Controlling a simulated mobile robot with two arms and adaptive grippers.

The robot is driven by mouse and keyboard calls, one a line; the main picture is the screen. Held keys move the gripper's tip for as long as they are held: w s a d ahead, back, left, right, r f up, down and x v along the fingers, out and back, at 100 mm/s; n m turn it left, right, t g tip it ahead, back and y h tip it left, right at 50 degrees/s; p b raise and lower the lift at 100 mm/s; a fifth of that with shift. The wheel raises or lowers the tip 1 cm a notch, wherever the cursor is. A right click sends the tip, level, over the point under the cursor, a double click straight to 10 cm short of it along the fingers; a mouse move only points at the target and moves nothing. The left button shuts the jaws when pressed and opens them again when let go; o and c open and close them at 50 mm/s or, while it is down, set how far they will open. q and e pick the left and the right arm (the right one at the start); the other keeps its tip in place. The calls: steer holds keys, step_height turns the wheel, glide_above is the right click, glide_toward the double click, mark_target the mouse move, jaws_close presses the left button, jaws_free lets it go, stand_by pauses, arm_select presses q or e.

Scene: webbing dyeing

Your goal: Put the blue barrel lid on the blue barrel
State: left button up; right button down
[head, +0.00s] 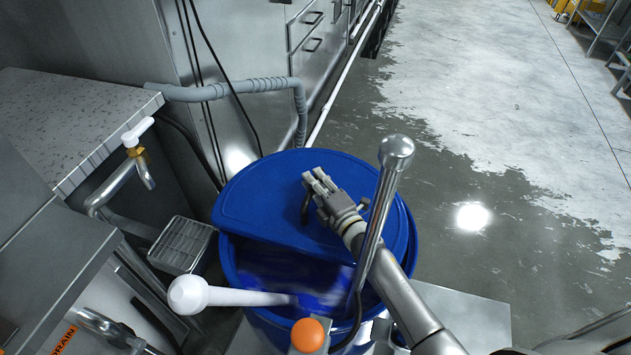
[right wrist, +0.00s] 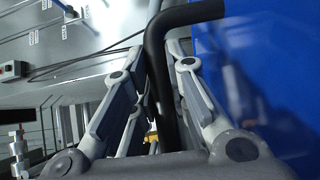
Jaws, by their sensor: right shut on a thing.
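My right gripper (head: 318,186) is over the lid, shut on the lid's black handle (head: 305,208). In the right wrist view the black handle (right wrist: 158,75) runs between the fingers, and the blue lid (right wrist: 255,70) fills the right side. Whether the lid touches the rim all round cannot be told. My left gripper is not in view.
A metal rod with a rounded top (head: 397,152) rises from the barrel's right side. A white-knobbed rod (head: 188,295) reaches over the near opening. A tap with a white handle (head: 137,132) and a counter (head: 75,115) stand left.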

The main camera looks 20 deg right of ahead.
steer(key=c, duration=1.4)
jaws_free()
steer(key=shift+r+p, duration=0.15)
steer(key=shift+p, duration=0.15)
steer(key=b+v, duration=0.1)
steer(key=v, duration=1.1)
steer(key=shift+b, duration=0.4)
